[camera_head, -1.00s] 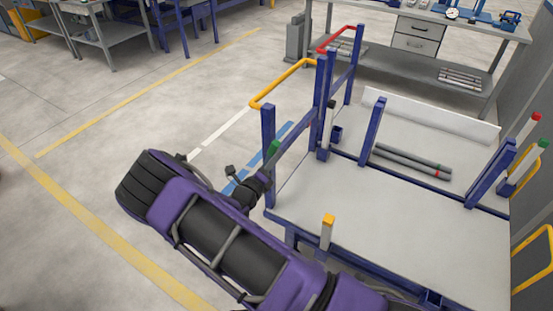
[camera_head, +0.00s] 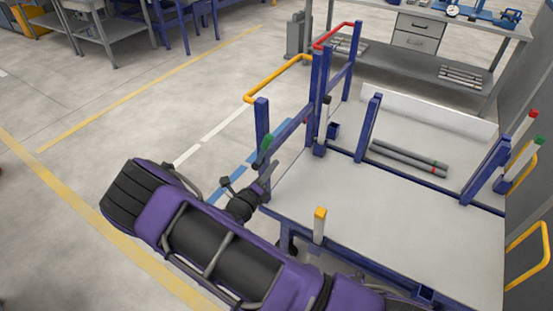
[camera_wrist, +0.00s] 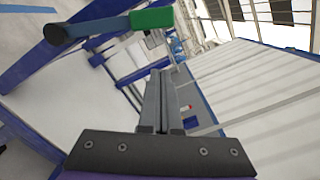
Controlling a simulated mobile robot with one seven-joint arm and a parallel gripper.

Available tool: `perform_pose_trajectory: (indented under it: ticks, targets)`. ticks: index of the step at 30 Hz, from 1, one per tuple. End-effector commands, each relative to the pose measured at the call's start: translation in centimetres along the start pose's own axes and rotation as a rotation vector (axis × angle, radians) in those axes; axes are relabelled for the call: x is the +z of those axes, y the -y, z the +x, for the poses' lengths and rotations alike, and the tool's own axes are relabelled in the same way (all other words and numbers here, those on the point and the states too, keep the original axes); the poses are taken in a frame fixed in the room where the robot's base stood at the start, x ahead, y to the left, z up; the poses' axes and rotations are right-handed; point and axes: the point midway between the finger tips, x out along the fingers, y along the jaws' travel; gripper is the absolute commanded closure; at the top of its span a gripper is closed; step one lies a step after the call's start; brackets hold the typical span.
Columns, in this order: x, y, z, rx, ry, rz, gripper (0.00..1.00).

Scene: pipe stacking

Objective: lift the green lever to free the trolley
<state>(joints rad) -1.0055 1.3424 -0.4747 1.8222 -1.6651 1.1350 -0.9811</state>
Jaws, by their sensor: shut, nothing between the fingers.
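The green lever (camera_head: 266,143) is on the near left side of the blue-framed trolley (camera_head: 400,230), close to the corner post under the yellow handle. In the wrist view the lever's green grip (camera_wrist: 152,18) is at the top, on a dark bar running left to a rounded end. My gripper (camera_head: 272,168) is shut and empty, just below the green grip in the head view. In the wrist view my closed fingers (camera_wrist: 160,85) point up the picture, with the grip beyond and above their tips. Whether they touch the lever is unclear.
Dark pipes (camera_head: 410,158) lie on the trolley's white deck. A yellow-orange handle (camera_head: 277,77) and a red handle (camera_head: 332,34) top its left posts. An orange-topped post (camera_head: 320,225) stands at the near edge. A grey workbench (camera_head: 430,70) stands behind. The floor to the left is open.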

Motion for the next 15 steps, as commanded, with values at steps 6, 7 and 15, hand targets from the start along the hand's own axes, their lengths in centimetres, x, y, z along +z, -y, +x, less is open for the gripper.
perform_pose_trajectory:
  ticks: [6,7,15]
  targets:
    - [0.0,0.0,-4.4,0.0,0.001,-0.001,1.0]
    - [0.0,0.0,-4.8,0.001,0.001,-0.001,1.0]
    - [0.0,0.1,-6.5,-0.002,-0.001,0.0,1.0]
